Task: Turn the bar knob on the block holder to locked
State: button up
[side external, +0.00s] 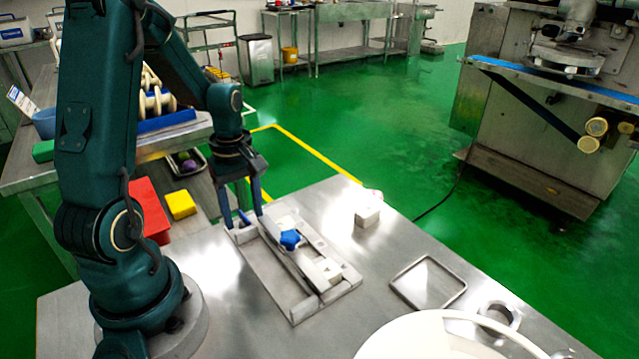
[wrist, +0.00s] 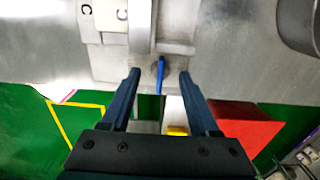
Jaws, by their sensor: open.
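The block holder (side external: 283,294) is a pale grey fixture on the steel table, with a long bar across it and a blue star-shaped knob (side external: 290,239) on top. A narrow blue bar knob (wrist: 160,76) stands at the holder's edge in the wrist view, appearing lengthwise up and down the picture. My gripper (wrist: 159,75) is open, with one dark finger on each side of the bar knob and visible gaps between. In the side view my gripper (side external: 244,218) points down at the holder's far left end. Any lock marking is too small to read.
A small white block (side external: 367,215) stands behind the holder. An empty tray (side external: 428,283), a metal nut-shaped ring (side external: 498,316) and a large white round container (side external: 440,340) are to the right. A red box (side external: 148,210) and yellow block (side external: 181,204) lie left, beyond the table edge.

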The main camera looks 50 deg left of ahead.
jog(key=shift+f, duration=0.2)
jog(key=shift+c, duration=0.3)
grip_shut()
